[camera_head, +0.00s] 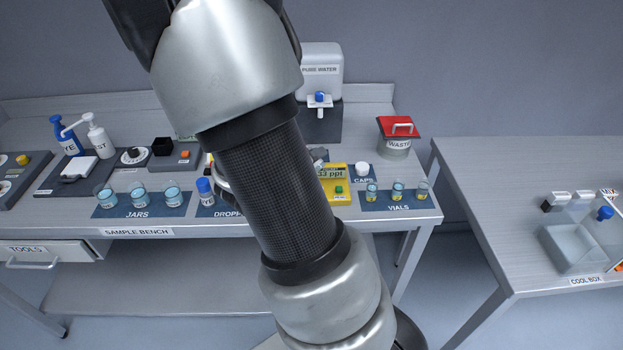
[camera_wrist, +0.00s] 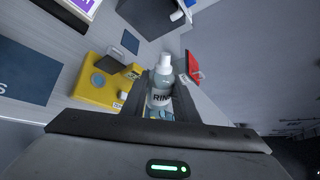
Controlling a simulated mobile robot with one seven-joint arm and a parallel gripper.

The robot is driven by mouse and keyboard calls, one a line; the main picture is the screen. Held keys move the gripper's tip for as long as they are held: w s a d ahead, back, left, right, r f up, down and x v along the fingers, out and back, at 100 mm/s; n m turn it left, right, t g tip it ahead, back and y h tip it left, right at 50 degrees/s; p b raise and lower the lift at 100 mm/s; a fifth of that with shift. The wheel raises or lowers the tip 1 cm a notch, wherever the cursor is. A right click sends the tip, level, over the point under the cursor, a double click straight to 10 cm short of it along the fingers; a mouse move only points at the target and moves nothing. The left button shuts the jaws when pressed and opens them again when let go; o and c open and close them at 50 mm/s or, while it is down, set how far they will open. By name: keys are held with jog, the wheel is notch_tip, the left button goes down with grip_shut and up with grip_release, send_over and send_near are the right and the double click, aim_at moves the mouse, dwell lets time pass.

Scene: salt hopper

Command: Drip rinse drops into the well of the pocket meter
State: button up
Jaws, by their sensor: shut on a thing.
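My gripper (camera_wrist: 161,102) is shut on a bottle labelled RINSE (camera_wrist: 161,86), with a white cap and nozzle, held between the two fingers in the wrist view. The yellow pocket meter (camera_wrist: 88,92) lies to the left of the bottle in that view, apart from it. A round grey-blue spot (camera_wrist: 97,80), apparently the well, shows on its top. In the head view the meter (camera_head: 340,198) stands on the bench, partly hidden by my arm, its display ending in "33 ppt". My gripper and the bottle are hidden in the head view.
The red-lidded waste bin (camera_head: 397,130) stands at the bench's back right. The pure water dispenser (camera_head: 320,65) is behind. A cool box (camera_head: 570,250) sits on the right table.

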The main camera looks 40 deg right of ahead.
jog(key=m+t+b, duration=0.2)
jog(key=m+b, duration=0.1)
jog(key=b, duration=0.4)
jog(key=m+t+b, duration=0.1)
jog(key=b, duration=0.4)
jog(key=r+m+t+b, duration=0.1)
jog(key=m+b, duration=0.1)
jog(key=b, duration=0.4)
jog(key=shift+r+m+t, duration=0.15)
jog(key=shift+m+t, duration=0.15)
jog(key=shift+t, duration=0.1)
jog(key=shift+r+m+b, duration=0.25)
jog(key=shift+m+b, duration=0.05)
jog(key=shift+b, duration=0.25)
jog(key=shift+r+t+h, duration=0.3)
jog(key=shift+r, duration=0.2)
